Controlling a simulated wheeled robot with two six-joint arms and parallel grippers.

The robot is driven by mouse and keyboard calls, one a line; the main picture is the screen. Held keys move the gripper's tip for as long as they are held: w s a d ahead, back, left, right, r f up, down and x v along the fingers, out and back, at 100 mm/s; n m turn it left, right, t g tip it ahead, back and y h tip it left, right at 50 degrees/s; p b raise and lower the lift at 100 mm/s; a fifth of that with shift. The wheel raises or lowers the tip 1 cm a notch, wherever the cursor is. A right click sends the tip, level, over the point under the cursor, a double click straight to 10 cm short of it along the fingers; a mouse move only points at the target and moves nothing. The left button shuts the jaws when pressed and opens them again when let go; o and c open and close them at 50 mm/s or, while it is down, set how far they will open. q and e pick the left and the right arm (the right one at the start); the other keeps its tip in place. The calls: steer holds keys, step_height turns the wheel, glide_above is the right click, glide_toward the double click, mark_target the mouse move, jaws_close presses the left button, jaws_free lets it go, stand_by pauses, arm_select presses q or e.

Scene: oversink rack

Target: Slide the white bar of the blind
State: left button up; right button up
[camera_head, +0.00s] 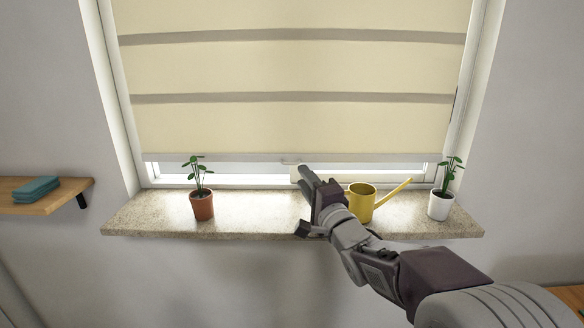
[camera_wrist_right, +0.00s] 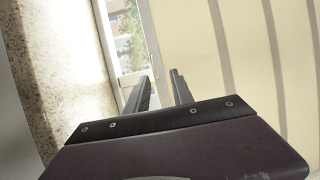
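The cream blind (camera_head: 290,70) with grey stripes covers most of the window in the head view. Its white bar (camera_head: 230,157) runs along the blind's lower edge, with a small handle (camera_head: 291,161) near the middle. My right gripper (camera_head: 305,173) is just below and in front of the bar, near the handle. The blind (camera_wrist_right: 235,60) fills the right side there. Whether a finger touches the bar cannot be told. My left gripper is in neither view.
The stone sill (camera_head: 260,215) holds a terracotta pot (camera_head: 202,206) at left, a yellow watering can (camera_head: 361,203) close beside my right gripper, and a white pot (camera_head: 440,206) at right. A wooden shelf (camera_head: 30,205) with blue cloths (camera_head: 36,189) is at far left.

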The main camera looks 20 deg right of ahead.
mark_target(291, 164)
steer(key=w, duration=0.4)
steer(key=w+a, duration=0.1)
steer(key=w, duration=0.2)
steer(key=shift+f, duration=0.2)
steer(key=shift+w+r, duration=0.3)
steer(key=shift+w, duration=0.25)
jaws_close()
stand_by(0.5)
